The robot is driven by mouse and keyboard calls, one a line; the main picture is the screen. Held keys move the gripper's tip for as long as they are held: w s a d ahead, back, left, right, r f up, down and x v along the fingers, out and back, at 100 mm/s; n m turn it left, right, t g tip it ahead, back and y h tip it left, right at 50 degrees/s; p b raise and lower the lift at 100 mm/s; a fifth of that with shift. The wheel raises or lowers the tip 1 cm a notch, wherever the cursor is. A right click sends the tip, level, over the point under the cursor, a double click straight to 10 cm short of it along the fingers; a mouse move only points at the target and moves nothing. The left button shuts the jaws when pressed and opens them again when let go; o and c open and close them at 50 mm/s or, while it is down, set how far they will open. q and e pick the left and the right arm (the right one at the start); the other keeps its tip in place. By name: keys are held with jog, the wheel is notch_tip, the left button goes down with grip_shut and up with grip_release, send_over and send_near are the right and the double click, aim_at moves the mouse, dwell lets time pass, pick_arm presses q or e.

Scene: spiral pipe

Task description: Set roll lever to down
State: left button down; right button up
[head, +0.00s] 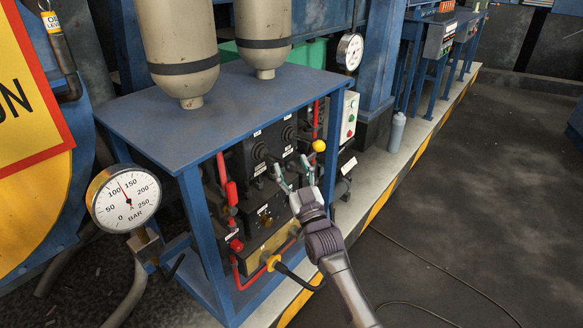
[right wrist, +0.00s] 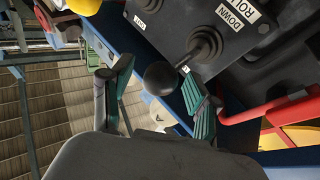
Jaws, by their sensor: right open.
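The roll lever has a black ball knob (right wrist: 163,78) on a short stem from a dark rubber boot (right wrist: 205,42). A white label with "DOWN" and "ROLL" (right wrist: 240,14) sits beside it on the dark panel. My right gripper (right wrist: 147,84) is open, with one finger on each side of the knob in the right wrist view; contact cannot be told. In the head view my right gripper (head: 291,172) is at the front of the control panel, its fingers spread. Which lever there is the roll one cannot be read. My left gripper is not in view.
A blue frame table (head: 230,100) carrying two tanks (head: 180,45) stands over the panel. Red pipes (head: 230,193), a yellow knob (head: 319,146) and a yellow-black handle (head: 273,262) are close by. A pressure gauge (head: 125,198) stands at left. The floor at right is open.

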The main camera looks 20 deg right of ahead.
jog(key=shift+w, duration=0.3)
jog(key=shift+r, duration=0.1)
grip_shut()
